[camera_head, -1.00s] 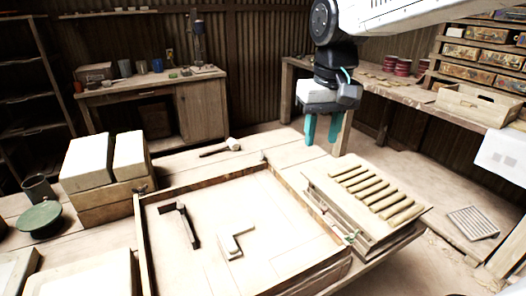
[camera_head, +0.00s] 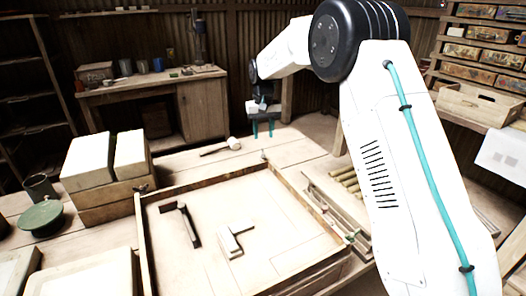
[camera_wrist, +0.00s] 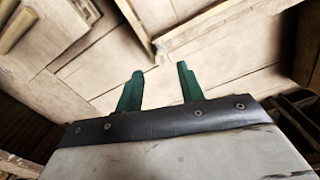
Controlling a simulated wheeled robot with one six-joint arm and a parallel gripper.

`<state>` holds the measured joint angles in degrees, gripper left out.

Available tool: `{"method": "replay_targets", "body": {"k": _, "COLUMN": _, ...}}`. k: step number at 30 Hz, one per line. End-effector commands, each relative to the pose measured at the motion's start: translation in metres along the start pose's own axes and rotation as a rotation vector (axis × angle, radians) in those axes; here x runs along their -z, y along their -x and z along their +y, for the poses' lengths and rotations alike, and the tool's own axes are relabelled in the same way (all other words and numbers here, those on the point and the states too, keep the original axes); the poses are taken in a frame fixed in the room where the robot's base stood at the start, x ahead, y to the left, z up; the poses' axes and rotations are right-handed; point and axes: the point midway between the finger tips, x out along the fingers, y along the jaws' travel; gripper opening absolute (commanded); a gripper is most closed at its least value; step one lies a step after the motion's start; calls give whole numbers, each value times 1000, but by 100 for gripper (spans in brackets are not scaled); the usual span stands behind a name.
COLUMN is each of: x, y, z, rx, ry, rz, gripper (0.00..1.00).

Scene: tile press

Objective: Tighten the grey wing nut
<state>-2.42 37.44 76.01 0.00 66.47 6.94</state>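A tile frame (camera_head: 207,183) lies on the workbench with small fittings at its corners. A small greyish fitting (camera_head: 263,155) stands at its far corner; it may be the grey wing nut, but it is too small to tell. A darker fitting (camera_head: 141,189) sits at the left corner and a greenish one (camera_head: 351,236) at the right. My gripper (camera_head: 263,135) hangs above and behind the far corner, teal fingers down. In the wrist view my gripper (camera_wrist: 160,71) is open and empty, with a frame corner (camera_wrist: 157,46) ahead between the fingertips, apart from them.
A mallet (camera_head: 222,146) lies left of my gripper. An L-shaped piece (camera_head: 234,239) and a dark tool (camera_head: 188,224) lie inside the frame. Wooden sticks (camera_head: 347,180) at the right are partly hidden by my arm.

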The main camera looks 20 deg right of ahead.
Motion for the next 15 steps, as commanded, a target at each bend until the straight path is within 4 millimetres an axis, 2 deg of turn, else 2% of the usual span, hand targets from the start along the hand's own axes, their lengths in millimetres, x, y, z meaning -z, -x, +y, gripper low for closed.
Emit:
{"method": "replay_targets", "body": {"k": 5, "x": 4, "y": -18, "z": -1, "rx": 0, "ry": -1, "rz": -3, "gripper": 38}}
{"method": "replay_targets", "body": {"k": 15, "x": 3, "y": -70, "z": 0, "rx": -1, "ry": -1, "rz": -4, "gripper": 38}}
